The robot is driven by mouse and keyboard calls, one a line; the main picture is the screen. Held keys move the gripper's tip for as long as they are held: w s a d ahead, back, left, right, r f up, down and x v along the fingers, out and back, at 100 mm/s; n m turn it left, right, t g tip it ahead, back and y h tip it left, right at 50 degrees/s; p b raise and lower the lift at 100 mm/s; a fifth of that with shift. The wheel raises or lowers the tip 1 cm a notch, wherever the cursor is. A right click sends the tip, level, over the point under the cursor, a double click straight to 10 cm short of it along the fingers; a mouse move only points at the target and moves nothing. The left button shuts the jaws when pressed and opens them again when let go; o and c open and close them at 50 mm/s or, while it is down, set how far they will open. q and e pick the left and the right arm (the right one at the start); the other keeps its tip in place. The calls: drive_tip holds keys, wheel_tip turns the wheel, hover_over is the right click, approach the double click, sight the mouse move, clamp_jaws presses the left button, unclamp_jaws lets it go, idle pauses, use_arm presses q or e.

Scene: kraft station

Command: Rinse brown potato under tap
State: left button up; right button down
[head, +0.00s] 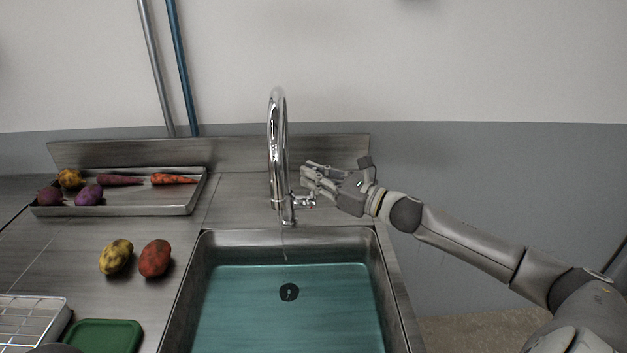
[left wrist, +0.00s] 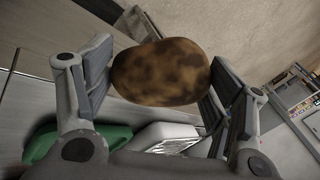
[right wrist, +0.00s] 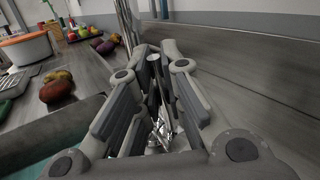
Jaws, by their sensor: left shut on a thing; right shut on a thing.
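The brown potato (left wrist: 160,72) is held between the finger pads of my left gripper (left wrist: 160,85) in the left wrist view. It is mottled brown and does not show in the head view. The chrome tap (head: 277,140) stands at the back of the sink (head: 200,250), its spout over the basin. A thin thread, perhaps water, hangs below the spout. My right gripper (head: 308,178) is shut on the tap's lever (head: 306,201) at its right side. The right wrist view shows the chrome lever parts (right wrist: 158,128) between the fingers of my right gripper (right wrist: 155,65).
A yellow potato (head: 116,257) and a red potato (head: 155,258) lie on the counter left of the sink. A metal tray (head: 130,208) with several vegetables stands behind them. A green board (head: 103,337) and a wire rack (head: 30,320) are at the front left.

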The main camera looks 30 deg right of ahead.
drive_tip(key=c, duration=1.5)
unclamp_jaws()
drive_tip(key=shift+v, duration=6.05)
drive_tip(key=shift+d+f, duration=0.1)
drive_tip(key=shift+f, duration=0.05)
